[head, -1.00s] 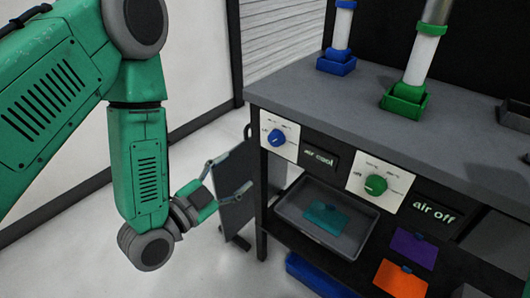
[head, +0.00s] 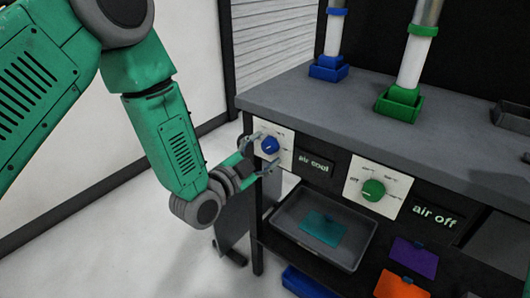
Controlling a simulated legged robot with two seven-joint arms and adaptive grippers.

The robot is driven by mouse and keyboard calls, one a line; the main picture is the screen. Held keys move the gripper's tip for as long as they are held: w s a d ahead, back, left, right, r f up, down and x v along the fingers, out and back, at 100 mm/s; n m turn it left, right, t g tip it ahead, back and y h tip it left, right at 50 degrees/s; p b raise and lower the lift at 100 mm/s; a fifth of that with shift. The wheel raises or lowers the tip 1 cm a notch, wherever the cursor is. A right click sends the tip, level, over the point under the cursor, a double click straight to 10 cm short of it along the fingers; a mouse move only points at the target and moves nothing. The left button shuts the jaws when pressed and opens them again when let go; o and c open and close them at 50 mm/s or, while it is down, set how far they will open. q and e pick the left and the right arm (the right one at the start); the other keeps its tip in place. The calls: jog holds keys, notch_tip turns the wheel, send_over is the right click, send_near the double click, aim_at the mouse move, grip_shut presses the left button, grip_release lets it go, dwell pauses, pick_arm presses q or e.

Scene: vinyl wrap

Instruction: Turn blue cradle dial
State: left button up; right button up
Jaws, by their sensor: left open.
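The blue dial (head: 270,146) sits on a white panel (head: 286,137) at the left end of the workbench front. A display beside it reads "air cool" (head: 314,165). My left gripper (head: 262,152) is open, with one finger above and one below the blue dial in the picture. I cannot tell whether the fingers touch the dial. The blue cradle (head: 328,72) stands on the bench top above, holding a white and blue tube (head: 333,33). My right gripper is not in view.
A green dial (head: 373,190) and an "air off" display (head: 435,216) are to the right. A green cradle (head: 399,103) stands on the bench top (head: 290,100). Below are a grey tray (head: 281,220) with a teal sheet (head: 322,228), and purple (head: 414,258) and orange (head: 400,287) sheets.

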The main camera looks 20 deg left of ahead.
pick_arm(q)
jog(key=shift+w+d, duration=0.1)
jog(key=shift+w, duration=0.05)
jog(key=shift+c, duration=0.4)
jog(key=c, duration=1.1)
jog(key=shift+o, duration=0.3)
jog(key=shift+r+n+p, duration=0.1)
jog(key=shift+n+p, duration=0.3)
jog(key=shift+n, duration=1)
jog(key=o, duration=1.1)
